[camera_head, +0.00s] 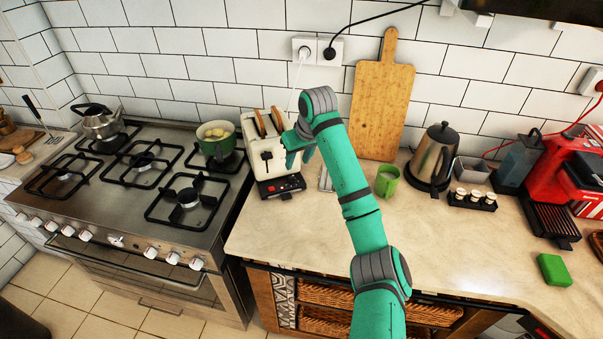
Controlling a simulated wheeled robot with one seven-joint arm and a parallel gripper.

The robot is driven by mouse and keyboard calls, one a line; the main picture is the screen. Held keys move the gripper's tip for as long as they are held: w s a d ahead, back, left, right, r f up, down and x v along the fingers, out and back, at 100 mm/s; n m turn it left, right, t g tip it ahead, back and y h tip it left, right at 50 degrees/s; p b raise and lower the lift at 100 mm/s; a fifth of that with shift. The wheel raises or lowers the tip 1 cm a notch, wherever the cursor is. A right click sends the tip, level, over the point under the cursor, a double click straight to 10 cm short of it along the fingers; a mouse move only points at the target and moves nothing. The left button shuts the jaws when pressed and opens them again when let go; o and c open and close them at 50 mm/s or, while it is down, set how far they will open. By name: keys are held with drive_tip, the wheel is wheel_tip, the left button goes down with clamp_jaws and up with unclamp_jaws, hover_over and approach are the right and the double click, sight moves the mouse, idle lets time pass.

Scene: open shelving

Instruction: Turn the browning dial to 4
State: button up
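A cream toaster (255,150) with slices of toast (269,123) in its top slots stands on the counter, just right of the stove. Its front has a dark lever and a black lower panel (280,187) with small marks. The browning dial cannot be made out clearly, and its setting is too small to read. My green arm reaches up from the bottom, and my gripper (293,154) is at the toaster's right front side, above the black panel. The fingers are partly hidden by the wrist, so their opening does not show.
A green mug (387,180) stands right of my arm, with a steel kettle (433,156) beyond it. A wooden board (381,108) leans on the wall behind. The stove (125,175) with a green pot (217,143) is left. The counter's front middle is clear.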

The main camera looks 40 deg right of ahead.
sight(291, 177)
drive_tip(key=x, duration=0.9)
drive_tip(key=shift+w+a+f, duration=0.15)
drive_tip(key=shift+w+f, duration=0.05)
drive_tip(key=shift+f, duration=0.1)
drive_tip(key=shift+c, duration=0.2)
clamp_jaws()
drive_tip(key=shift+d, duration=0.25)
drive_tip(key=shift+w+a, duration=0.1)
drive_tip(key=shift+a, duration=0.2)
drive_tip(key=shift+w, duration=0.1)
